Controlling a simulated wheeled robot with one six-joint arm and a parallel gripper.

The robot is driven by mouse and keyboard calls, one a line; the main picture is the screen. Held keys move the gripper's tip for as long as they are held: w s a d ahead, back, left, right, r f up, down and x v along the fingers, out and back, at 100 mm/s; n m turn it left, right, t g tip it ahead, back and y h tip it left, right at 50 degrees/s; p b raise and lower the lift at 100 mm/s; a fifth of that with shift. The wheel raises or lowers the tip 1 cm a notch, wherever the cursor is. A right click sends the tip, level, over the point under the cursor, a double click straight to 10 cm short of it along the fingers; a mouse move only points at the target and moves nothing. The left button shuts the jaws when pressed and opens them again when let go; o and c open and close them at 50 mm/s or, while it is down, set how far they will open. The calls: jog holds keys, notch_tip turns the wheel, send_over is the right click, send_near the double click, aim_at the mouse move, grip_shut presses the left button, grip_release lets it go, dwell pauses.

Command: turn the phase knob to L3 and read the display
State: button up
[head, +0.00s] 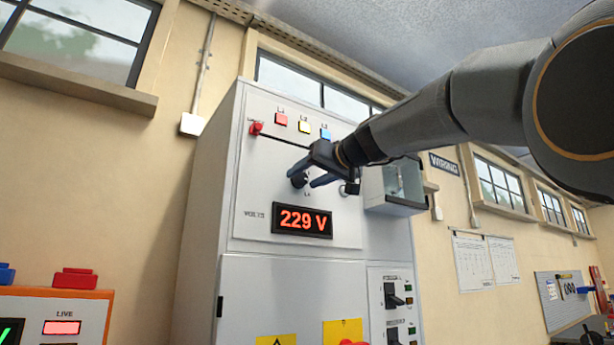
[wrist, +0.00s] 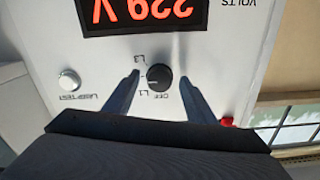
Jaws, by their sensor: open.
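The black phase knob (wrist: 159,77) is on the light grey cabinet front. In the wrist view, which is upside down, L1 and L3 labels show beside it, and OFF is printed just below it. A small pale mark on the knob seems to point left, between L1 and L3. The display (head: 302,220) reads 229 V in red; it also shows, cut off, in the wrist view (wrist: 143,12). My gripper (wrist: 160,74) is open, one finger on each side of the knob with gaps showing. In the head view my gripper (head: 308,180) partly covers the knob.
A lamp test button (wrist: 69,80) sits beside the knob in the wrist view. A clear-fronted box (head: 395,185) juts out at the right. Switches (head: 393,295) are lower right.

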jog(key=c, duration=1)
jog(key=shift+c, duration=0.2)
jog(key=shift+m, duration=0.3)
jog(key=m, duration=0.4)
jog(key=shift+m, duration=2.1)
jog(key=o, duration=1)
jog(key=shift+o, duration=0.2)
